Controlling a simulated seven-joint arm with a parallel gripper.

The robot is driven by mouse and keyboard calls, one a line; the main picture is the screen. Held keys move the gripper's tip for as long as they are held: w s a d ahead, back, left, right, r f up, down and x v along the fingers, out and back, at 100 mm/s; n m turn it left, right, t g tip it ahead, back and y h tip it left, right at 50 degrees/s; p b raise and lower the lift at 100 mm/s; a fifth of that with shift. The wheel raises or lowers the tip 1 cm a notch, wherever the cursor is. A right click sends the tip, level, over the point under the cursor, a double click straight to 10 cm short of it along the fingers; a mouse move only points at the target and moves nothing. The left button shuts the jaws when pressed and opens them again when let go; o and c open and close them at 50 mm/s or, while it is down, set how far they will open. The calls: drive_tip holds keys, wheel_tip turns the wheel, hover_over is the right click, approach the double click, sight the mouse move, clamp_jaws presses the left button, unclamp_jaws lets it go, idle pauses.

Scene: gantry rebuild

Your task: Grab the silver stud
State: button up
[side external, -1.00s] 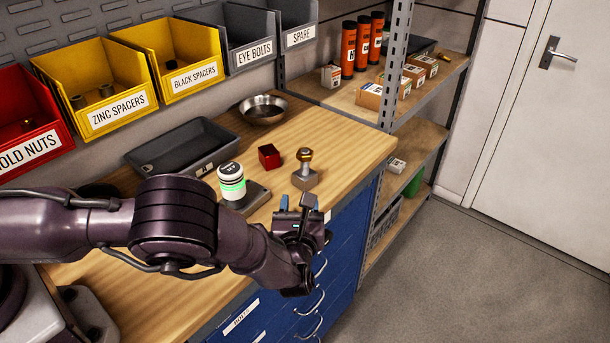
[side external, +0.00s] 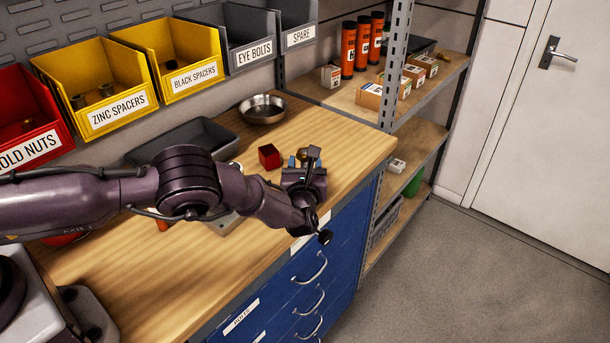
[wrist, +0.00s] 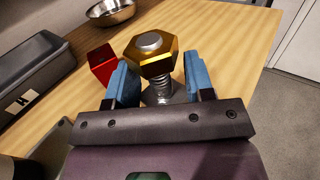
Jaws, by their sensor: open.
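The silver stud (wrist: 158,90) stands upright in the wrist view, its thread showing below a gold hex nut (wrist: 155,62) and its top end showing in the nut's centre. A grey base (wrist: 178,97) shows partly at its foot. My gripper (wrist: 158,66) is open, with one blue finger on each side of the stud and nut. The right finger appears close to the nut; contact cannot be told. In the side view my gripper (side external: 305,160) is over the bench's right part and hides most of the stud.
A red block (side external: 269,157) stands just left of my gripper. A metal bowl (side external: 263,109) and a dark tray (side external: 205,137) lie farther back on the wooden bench (side external: 340,137). The bench's front edge is close, and a shelf post (side external: 396,60) rises to the right.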

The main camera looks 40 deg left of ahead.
drive_tip(key=shift+c, duration=0.5)
clamp_jaws()
drive_tip(key=shift+w+r, duration=0.1)
